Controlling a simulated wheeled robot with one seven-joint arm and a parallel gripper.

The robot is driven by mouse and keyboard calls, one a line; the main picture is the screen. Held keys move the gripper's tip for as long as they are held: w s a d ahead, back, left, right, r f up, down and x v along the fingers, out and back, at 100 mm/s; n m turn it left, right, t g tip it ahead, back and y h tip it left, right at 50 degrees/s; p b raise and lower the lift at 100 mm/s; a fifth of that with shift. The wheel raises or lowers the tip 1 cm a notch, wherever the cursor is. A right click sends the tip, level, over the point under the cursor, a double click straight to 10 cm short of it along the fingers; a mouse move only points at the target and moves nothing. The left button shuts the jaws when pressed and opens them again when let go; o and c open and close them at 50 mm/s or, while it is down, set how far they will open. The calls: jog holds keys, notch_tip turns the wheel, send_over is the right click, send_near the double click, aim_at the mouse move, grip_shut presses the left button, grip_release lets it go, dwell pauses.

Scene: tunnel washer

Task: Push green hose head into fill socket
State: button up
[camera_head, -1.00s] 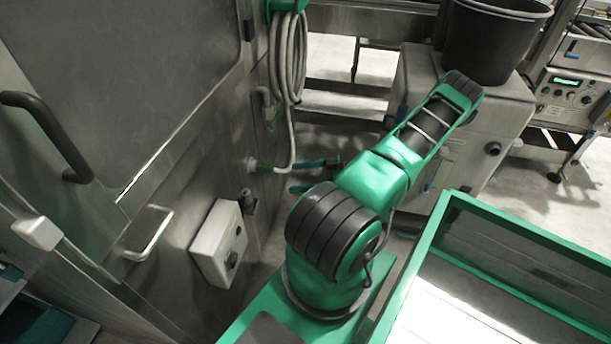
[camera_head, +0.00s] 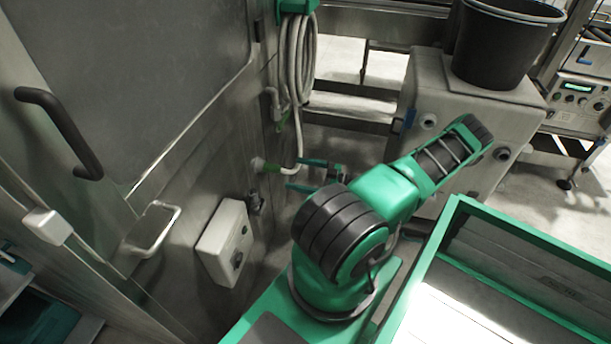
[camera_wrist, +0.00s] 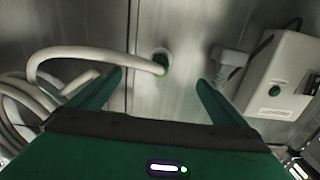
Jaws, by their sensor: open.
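The green hose head (camera_head: 271,167) is at the end of a pale hose, at the fill socket (camera_head: 257,163) on the steel wall.
The hose (camera_head: 302,75) hangs coiled on a green bracket above. A green-rimmed bin (camera_head: 445,225) and a white cabinet with a black bucket (camera_head: 505,45) stand right.

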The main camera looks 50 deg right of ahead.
aim_at(281, 170)
jog(key=shift+x, duration=3.8)
grip_shut()
jog(key=shift+v, duration=2.6)
jog(key=shift+v, duration=2.45)
